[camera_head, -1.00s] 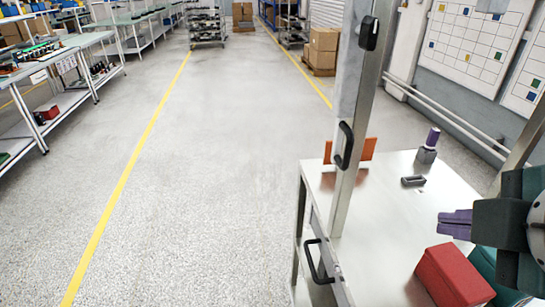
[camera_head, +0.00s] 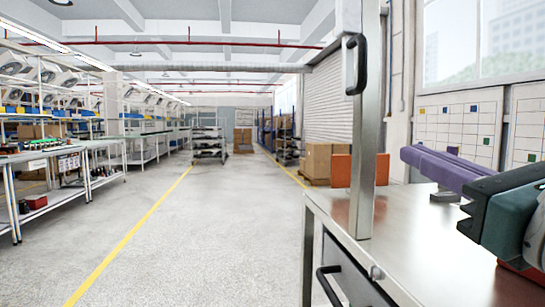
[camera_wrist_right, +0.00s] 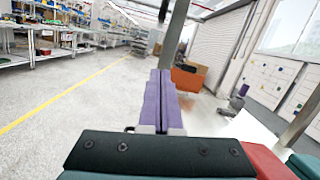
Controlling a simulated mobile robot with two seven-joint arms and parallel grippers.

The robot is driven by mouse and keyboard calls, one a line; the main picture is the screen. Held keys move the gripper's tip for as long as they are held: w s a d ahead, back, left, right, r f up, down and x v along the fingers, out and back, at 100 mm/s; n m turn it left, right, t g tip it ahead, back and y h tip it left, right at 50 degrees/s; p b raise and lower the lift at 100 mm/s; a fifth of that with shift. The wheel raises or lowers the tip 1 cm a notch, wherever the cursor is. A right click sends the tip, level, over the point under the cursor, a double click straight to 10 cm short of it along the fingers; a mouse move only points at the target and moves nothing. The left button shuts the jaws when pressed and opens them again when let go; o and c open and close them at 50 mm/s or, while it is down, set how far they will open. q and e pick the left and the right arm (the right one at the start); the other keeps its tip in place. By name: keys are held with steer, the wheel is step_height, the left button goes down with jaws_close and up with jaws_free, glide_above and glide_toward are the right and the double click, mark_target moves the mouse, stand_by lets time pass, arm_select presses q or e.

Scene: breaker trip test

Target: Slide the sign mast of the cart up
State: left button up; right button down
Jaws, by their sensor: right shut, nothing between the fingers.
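The sign mast (camera_head: 365,170) is a grey metal post standing upright on the cart (camera_head: 440,255), near its left edge. A black handle (camera_head: 355,65) is fixed to the mast well above the cart top. The mast's upper end is out of the head view. The mast also shows at the top of the right wrist view (camera_wrist_right: 175,30). My right gripper (camera_head: 405,155) has purple fingers, shut and empty, pointing left above the cart top. It is to the right of the mast, apart from it and lower than the handle. My left gripper is not in view.
An orange plate (camera_head: 342,171) stands on the cart behind the mast. A red block (camera_wrist_right: 264,160) lies below my right gripper, mostly hidden. A small purple-topped object (camera_wrist_right: 243,90) stands on the cart. A black drawer handle (camera_head: 328,285) juts from the cart's front. The floor left is clear.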

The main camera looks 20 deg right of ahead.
steer(key=p+x, duration=0.1)
steer(key=x, duration=0.8)
steer(key=shift+w+r, duration=0.2)
steer(key=shift+w, duration=0.05)
steer(key=shift+w+a+r+p, duration=0.1)
steer(key=shift+w+r+p, duration=0.1)
steer(key=shift+r+p, duration=0.35)
steer(key=shift+w+a+r+p, duration=0.1)
steer(key=shift+w+r+p, duration=0.2)
steer(key=shift+r, duration=0.4)
steer(key=shift+s+a+r+p, duration=0.1)
steer(key=shift+r+p, duration=0.2)
steer(key=shift+r, duration=0.35)
